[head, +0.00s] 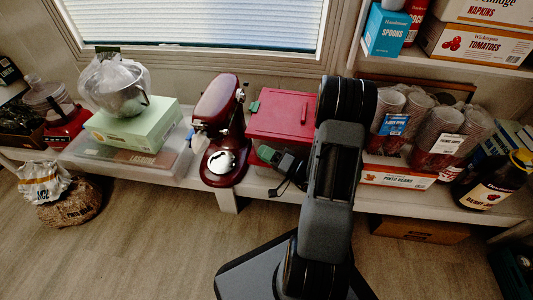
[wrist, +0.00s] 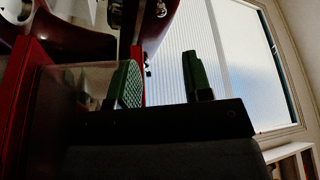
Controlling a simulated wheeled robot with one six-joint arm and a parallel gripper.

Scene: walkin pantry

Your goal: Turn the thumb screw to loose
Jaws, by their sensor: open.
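The dark red stand mixer (head: 217,130) stands on the low shelf, and part of its body (wrist: 155,28) shows at the top of the wrist view. A small silver knob (wrist: 161,9) on it looks like the thumb screw. Whether it is tight or loose cannot be told. My gripper (wrist: 160,82) is open and empty, its two green-padded fingers apart. The mixer shows beyond them, and the knob appears apart from both fingers. In the head view a green finger (head: 268,154) shows just right of the mixer; my arm hides part of this area.
A red box (head: 283,113) stands close right of the mixer. A metal bowl (head: 122,98) sits on a green box (head: 133,127) to the left. Stacked cups (head: 413,107) stand to the right. The floor (head: 150,235) in front is mostly clear.

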